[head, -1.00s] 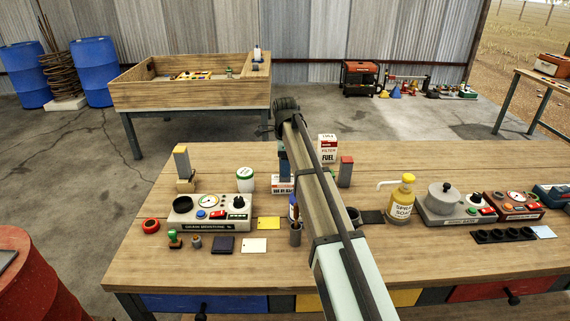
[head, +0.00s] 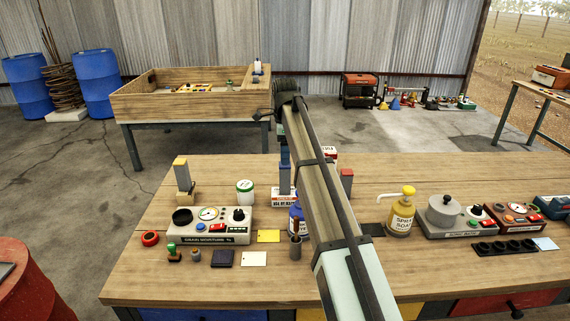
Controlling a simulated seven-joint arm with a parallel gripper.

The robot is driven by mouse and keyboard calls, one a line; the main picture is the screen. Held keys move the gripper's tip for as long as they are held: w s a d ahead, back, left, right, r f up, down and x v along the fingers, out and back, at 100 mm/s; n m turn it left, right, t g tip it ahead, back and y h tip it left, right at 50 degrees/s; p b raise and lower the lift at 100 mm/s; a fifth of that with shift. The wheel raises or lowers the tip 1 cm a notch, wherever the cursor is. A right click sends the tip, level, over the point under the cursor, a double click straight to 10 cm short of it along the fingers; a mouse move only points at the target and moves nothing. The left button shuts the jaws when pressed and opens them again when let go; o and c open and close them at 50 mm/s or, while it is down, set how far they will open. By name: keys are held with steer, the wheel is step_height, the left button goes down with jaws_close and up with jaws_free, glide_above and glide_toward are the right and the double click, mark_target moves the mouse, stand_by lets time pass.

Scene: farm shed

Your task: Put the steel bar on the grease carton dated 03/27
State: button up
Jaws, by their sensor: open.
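Several upright bars stand on the workbench: a grey one with a yellow top (head: 183,178) on a small wooden block at the left, and a grey one with a red top (head: 346,186) right of my arm. A bluish-grey upright piece (head: 285,162) stands at a low white-and-red carton (head: 282,199), left of my arm. I cannot read any carton's date or tell which bar is the steel one. My arm reaches over the bench; its far end shows, but my gripper's fingers are hidden.
A control panel (head: 210,226), white jar (head: 245,192), red ring (head: 150,238) and flat cards occupy the left. A yellow soap bottle (head: 402,213), pot unit (head: 445,215) and red gauge box (head: 512,216) occupy the right. The bench's far left (head: 222,166) is bare.

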steer(key=shift+r, duration=1.2)
